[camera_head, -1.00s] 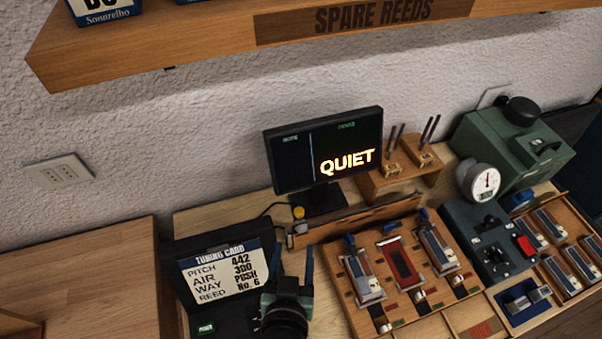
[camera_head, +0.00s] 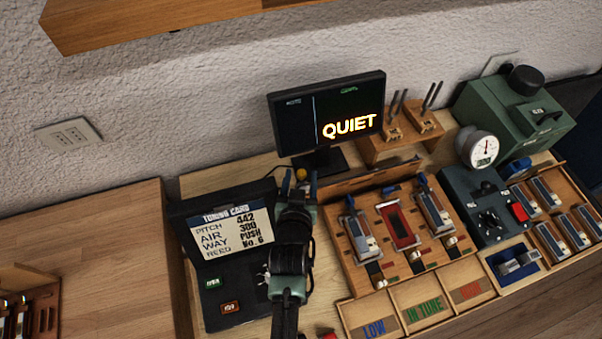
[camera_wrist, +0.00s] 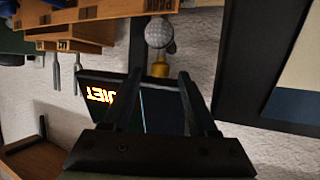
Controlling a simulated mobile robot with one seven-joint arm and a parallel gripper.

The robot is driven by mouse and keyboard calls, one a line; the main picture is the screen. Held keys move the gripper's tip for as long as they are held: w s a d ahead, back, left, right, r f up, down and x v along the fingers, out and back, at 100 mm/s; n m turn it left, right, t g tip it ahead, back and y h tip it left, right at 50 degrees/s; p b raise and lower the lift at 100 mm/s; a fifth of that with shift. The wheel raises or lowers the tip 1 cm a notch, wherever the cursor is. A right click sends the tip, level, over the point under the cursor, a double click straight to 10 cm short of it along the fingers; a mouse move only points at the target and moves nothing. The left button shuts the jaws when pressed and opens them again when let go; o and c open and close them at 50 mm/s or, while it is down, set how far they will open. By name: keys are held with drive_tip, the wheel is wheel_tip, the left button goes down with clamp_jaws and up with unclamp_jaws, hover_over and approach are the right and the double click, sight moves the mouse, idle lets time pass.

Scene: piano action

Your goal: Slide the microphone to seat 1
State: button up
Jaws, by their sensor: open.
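The microphone shows in the wrist view as a grey mesh ball (camera_wrist: 159,32) with a yellow part (camera_wrist: 160,69) beside it. In the head view only its yellow part (camera_head: 301,174) shows, at the left end of a wooden rail (camera_head: 365,180) behind the reed bench. My gripper (camera_head: 300,183) is open, its fingers on either side of the yellow part in the picture. In the wrist view, my gripper's fingertips (camera_wrist: 159,75) also flank the yellow part; contact cannot be told. Three reed seats lie in front of the rail; no seat number is readable.
A monitor (camera_head: 330,110) reading QUIET stands close behind my gripper. The tuning card box (camera_head: 215,285) is left of my arm. The reed bench (camera_head: 345,285) is on the right, with a dial gauge (camera_head: 480,150) beyond. The left tabletop (camera_head: 110,240) has free room.

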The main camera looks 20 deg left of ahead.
drive_tip(key=shift+w+f, duration=0.15)
drive_tip(key=shift+w, duration=0.3)
clamp_jaws()
idle(1.2)
